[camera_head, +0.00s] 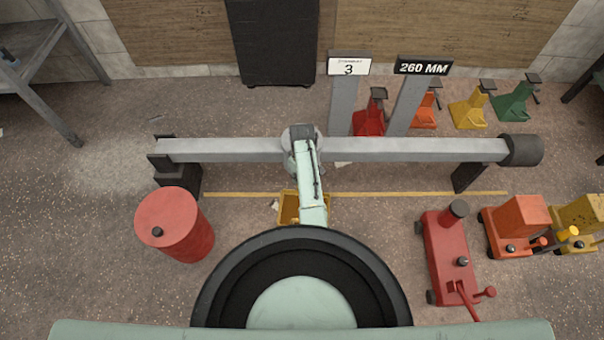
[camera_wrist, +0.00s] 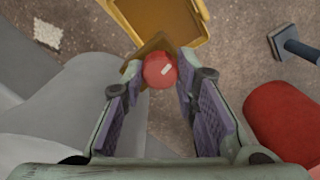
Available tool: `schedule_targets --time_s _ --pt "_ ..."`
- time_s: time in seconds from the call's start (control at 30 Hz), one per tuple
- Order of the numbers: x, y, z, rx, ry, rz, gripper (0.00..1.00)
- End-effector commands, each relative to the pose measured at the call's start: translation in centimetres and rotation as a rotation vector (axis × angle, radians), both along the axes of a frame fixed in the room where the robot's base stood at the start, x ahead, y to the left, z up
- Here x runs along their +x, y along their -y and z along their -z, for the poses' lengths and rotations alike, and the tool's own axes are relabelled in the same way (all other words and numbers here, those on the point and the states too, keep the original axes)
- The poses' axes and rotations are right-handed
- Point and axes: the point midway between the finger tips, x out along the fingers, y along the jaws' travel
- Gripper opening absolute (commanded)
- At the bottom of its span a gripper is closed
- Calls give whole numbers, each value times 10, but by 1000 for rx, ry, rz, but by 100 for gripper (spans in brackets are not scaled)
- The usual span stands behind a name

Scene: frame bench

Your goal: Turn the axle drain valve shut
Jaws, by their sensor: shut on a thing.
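The axle (camera_head: 420,150) is a long grey beam lying across the head view. The drain valve handle (camera_wrist: 152,73) is a round red knob with a white mark, close to the axle's rounded grey housing (camera_wrist: 70,100) in the wrist view. My gripper (camera_wrist: 160,82) has its two purple-padded fingers on either side of the knob and is shut on it. In the head view my arm hides the valve and the gripper. The valve's body below the knob is mostly hidden.
A yellow tray (camera_head: 289,207) lies on the floor below the axle and shows in the wrist view (camera_wrist: 197,35). A red drum (camera_head: 170,218) stands at left. Jacks (camera_head: 447,255) stand at right. Two signposts (camera_head: 344,105) rise behind the axle.

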Motion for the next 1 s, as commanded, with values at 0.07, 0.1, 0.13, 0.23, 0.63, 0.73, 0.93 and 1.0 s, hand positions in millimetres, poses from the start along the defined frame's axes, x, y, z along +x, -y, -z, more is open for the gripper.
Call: schedule_targets --time_s 0.07,0.1,0.13,0.23,0.63,0.73,0.93,1.0 --pt "-1 0 -1 0 -4 49 0" --pt "-1 0 -1 -1 -5 72 0" --pt "-2 0 -1 -1 -5 88 0" --pt "-2 0 0 0 -6 135 0" --pt "-1 1 0 -2 -4 210 0" --pt "-1 1 1 -1 -5 212 0" --pt "-1 1 1 -1 -5 211 0" --pt "-2 1 1 -1 -5 211 30"
